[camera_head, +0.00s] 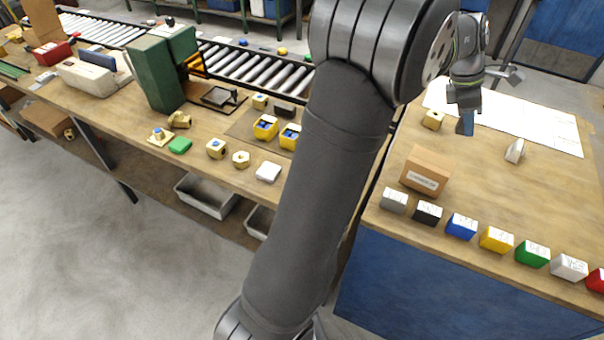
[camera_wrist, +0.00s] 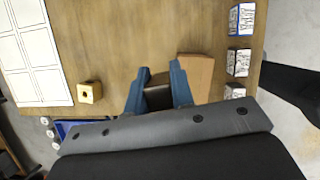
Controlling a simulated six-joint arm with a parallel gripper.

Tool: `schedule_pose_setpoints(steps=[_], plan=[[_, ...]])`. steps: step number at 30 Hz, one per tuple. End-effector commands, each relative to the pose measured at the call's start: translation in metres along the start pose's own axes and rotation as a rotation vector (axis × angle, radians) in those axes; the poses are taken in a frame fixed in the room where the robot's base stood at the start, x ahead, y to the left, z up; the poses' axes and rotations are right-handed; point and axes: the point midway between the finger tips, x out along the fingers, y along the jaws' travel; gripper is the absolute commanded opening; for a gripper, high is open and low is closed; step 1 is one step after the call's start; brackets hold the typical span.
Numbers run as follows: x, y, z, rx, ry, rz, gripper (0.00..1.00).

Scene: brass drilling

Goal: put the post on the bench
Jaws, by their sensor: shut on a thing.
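My gripper (camera_head: 466,120) is over the wooden bench (camera_head: 475,185) on the right in the head view. In the wrist view its two blue fingers (camera_wrist: 158,84) are closed on a small dark brown block (camera_wrist: 158,98), which I take to be the post. Most of the block is hidden by the fingers and the gripper body. In the head view the held thing cannot be made out from the blue fingertips. Bare bench top (camera_wrist: 120,40) shows beyond the fingers. I cannot tell whether the block touches the bench.
A cardboard box (camera_head: 426,171) stands near the gripper, with a row of coloured blocks (camera_head: 462,226) along the front edge. A brass cube (camera_head: 433,119), a white sheet (camera_head: 535,123) and a pale wedge (camera_head: 515,151) are also on this bench. Its middle is clear.

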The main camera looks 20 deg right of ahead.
Motion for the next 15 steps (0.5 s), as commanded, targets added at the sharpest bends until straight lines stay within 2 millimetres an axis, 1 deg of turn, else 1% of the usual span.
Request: schedule_pose_setpoints(steps=[1, 2, 5, 6, 8, 9, 10, 12, 15], plan=[[-0.008, -0.002, -0.015, 0.001, 0.002, 0.001, 0.00], [-0.012, -0.004, -0.023, 0.006, 0.003, 0.000, 0.00], [-0.026, -0.014, -0.056, 0.023, 0.008, -0.008, 0.00], [-0.032, -0.020, -0.072, 0.031, 0.010, -0.012, 0.00], [-0.042, -0.030, -0.095, 0.046, 0.011, -0.018, 0.00], [-0.049, -0.038, -0.111, 0.055, 0.011, -0.022, 0.00], [-0.053, -0.044, -0.122, 0.062, 0.011, -0.026, 0.00], [-0.061, -0.058, -0.143, 0.079, 0.009, -0.034, 0.00], [-0.069, -0.076, -0.168, 0.100, 0.005, -0.042, 0.00]])
